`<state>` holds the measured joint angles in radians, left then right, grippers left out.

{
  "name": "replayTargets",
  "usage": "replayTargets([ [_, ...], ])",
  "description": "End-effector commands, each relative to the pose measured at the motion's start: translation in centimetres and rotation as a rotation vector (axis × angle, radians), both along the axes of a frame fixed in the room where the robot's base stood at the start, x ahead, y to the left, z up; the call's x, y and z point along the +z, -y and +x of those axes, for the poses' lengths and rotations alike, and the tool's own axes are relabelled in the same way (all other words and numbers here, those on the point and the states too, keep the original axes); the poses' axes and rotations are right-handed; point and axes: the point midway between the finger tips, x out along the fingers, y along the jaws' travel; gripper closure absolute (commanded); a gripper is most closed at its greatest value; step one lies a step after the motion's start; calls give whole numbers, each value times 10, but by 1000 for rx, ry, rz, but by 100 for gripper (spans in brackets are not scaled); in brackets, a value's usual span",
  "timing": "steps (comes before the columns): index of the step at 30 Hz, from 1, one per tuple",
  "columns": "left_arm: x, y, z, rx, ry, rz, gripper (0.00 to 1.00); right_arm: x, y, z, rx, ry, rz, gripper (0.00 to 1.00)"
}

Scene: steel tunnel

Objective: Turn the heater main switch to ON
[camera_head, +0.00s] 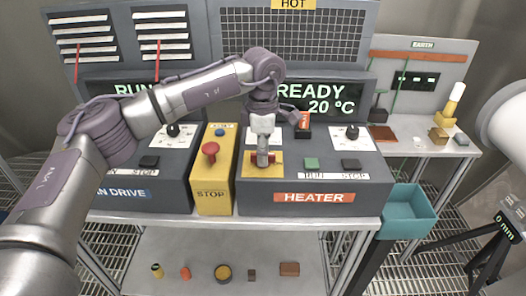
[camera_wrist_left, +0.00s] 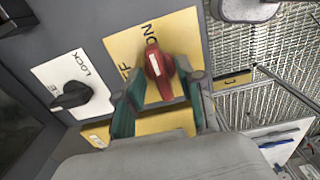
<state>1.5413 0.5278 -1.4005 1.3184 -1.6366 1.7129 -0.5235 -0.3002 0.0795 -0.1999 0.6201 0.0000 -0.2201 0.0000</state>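The heater box (camera_head: 318,183) has a yellow plate (camera_head: 249,171) with a red rotary switch on its left part. In the left wrist view the red switch (camera_wrist_left: 160,72) stands on the yellow plate (camera_wrist_left: 182,30), labelled ON and, partly hidden, OFF. The white line on the knob points towards ON. My left gripper (camera_head: 263,158) is right over the switch in the head view and hides much of it. In the wrist view the left gripper (camera_wrist_left: 166,88) has its fingers apart on either side of the knob, with gaps visible. I cannot tell whether either finger touches it. My right gripper is not in view.
A yellow post (camera_head: 214,176) with a red stop button stands left of the heater box. A black LOCK knob (camera_wrist_left: 70,95) sits beside the yellow plate. Green and black buttons (camera_head: 312,163) lie to the right. A teal bin (camera_head: 408,213) is at the lower right.

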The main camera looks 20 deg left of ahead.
Motion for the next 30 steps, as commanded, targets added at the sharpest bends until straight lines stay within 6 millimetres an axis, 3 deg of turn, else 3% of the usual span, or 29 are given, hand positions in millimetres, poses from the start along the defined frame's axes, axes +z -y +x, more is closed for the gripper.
replayTargets([
  [11,8,0,0,1,1,-1,60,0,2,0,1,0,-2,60],
  [24,93,0,0,1,1,-1,60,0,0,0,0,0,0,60],
  [30,115,0,0,1,-1,0,60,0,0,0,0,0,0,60],
])
